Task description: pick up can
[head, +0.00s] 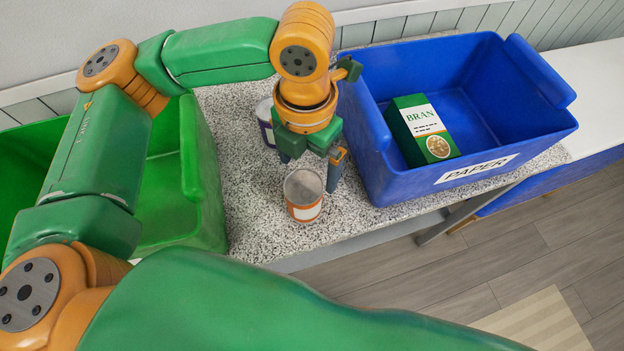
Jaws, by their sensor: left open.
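An open-topped can (304,197) with a white and orange label stands upright on the speckled counter, near its front edge. A second can (266,122) with a purple and white label stands behind it, partly hidden by my left arm. My left gripper (318,172) points down just above and behind the orange-labelled can, with its fingers apart. Whether a finger touches that can is not clear. My right gripper is not in view.
A blue bin (480,185) labelled PAPER stands on the right and holds a green BRAN box (422,131). A green bin (206,190) stands on the left, partly behind my arm.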

